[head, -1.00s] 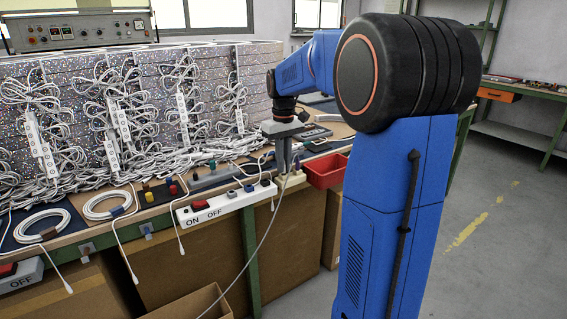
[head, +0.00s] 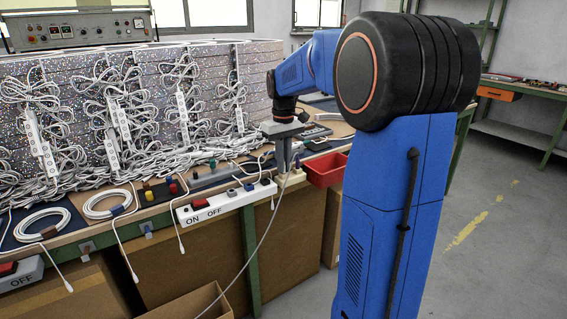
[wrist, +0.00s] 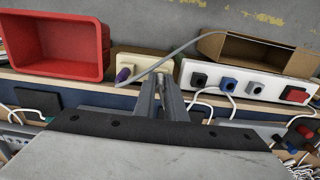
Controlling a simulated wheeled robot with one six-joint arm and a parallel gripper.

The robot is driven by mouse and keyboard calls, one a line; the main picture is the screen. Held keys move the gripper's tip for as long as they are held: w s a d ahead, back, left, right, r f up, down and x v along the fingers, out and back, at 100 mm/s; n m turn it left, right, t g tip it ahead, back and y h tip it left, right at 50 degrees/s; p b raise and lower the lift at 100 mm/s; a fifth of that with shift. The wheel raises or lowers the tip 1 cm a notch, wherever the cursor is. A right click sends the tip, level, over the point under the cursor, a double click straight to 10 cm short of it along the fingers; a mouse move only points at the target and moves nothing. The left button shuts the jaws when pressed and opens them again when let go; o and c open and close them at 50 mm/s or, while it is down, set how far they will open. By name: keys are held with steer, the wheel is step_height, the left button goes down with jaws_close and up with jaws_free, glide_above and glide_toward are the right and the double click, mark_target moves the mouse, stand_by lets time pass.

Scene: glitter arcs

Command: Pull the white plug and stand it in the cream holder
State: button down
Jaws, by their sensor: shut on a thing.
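My gripper (head: 284,168) points down at the bench's front edge; it also shows in the wrist view (wrist: 162,80). It is shut on the white plug, which is mostly hidden between the fingers. A pale cord (wrist: 200,44) runs from the fingers, and in the head view this cord (head: 262,238) hangs in front of the bench.
A red bin (wrist: 60,45) stands just left of the holder in the wrist view. A white power strip (wrist: 245,82) with black, blue and white plugs and a red switch (wrist: 294,95) lies to the right. An open cardboard box (head: 190,303) is below the bench.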

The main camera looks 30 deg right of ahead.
steer(key=c, duration=1.7)
jaws_free()
steer(key=shift+c, duration=0.2)
step_height(320, 180, up, 17)
steer(key=shift+r, duration=0.2)
steer(key=s+a+f+t, duration=0.1)
steer(key=s+a+f, duration=0.4)
steer(key=s, duration=0.5)
steer(key=s+a+f+t, duration=0.2)
steer(key=s+a+f, duration=0.3)
steer(key=s+f, duration=0.5)
steer(key=s+a+f+t, duration=0.1)
steer(key=s+a+f, duration=0.4)
steer(key=s+f, duration=0.3)
steer(key=shift+s+a+t, duration=0.4)
steer(key=shift+s, duration=0.7)
